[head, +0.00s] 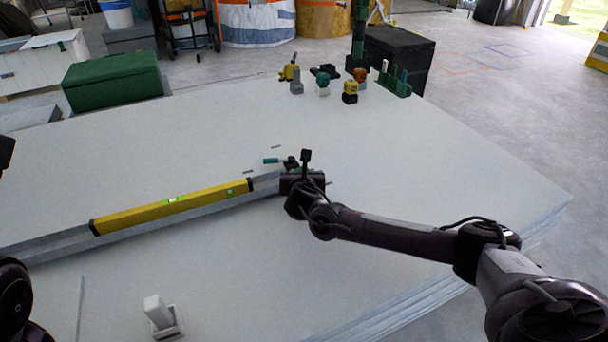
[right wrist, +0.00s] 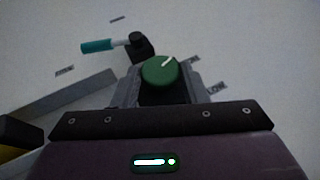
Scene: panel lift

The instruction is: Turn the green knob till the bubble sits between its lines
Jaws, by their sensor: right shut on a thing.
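The green knob (right wrist: 160,71), with a white pointer mark toward its upper right, sits on a grey block in the right wrist view. A yellow spirit level (head: 140,216) lies along a grey rail, left of the gripper. Its bright green vial (head: 172,199) shows near the middle, but the bubble against its lines is too small to read. My left gripper is not in view; only dark arm parts show at the left edge.
A teal-handled clamp (head: 271,160) stands just behind the knob. A white block in a holder (head: 159,314) is at the front. Several small coloured tools and a green rack (head: 396,82) stand at the far edge. The white panel (head: 440,165) is otherwise mostly clear.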

